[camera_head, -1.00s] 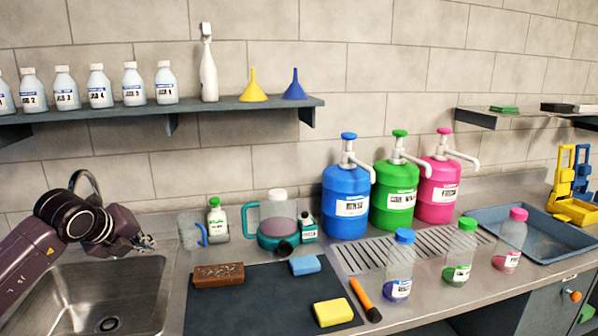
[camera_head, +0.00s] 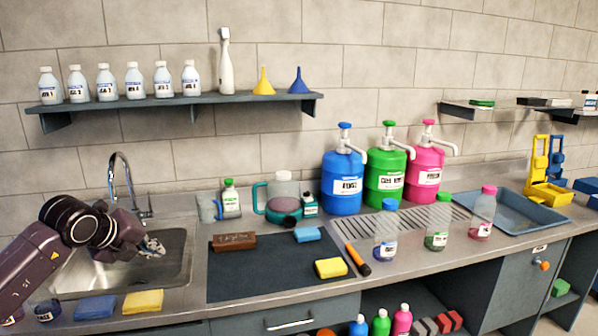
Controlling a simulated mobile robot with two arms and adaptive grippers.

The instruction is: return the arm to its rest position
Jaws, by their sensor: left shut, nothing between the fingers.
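My left arm comes in from the left edge, and its gripper (camera_head: 152,246) hangs over the metal sink (camera_head: 172,268). The gripper is shut with nothing held; its fingers are small in the view. The gripper is apart from the items on the dark mat. My right gripper is not in view.
A dark mat (camera_head: 250,282) holds a brown brush (camera_head: 234,242), a blue sponge (camera_head: 307,234) and a yellow sponge (camera_head: 330,268). Blue (camera_head: 95,307) and yellow (camera_head: 143,301) sponges lie before the sink. A faucet (camera_head: 124,178) rises behind it. Pump jugs (camera_head: 343,180) stand further right.

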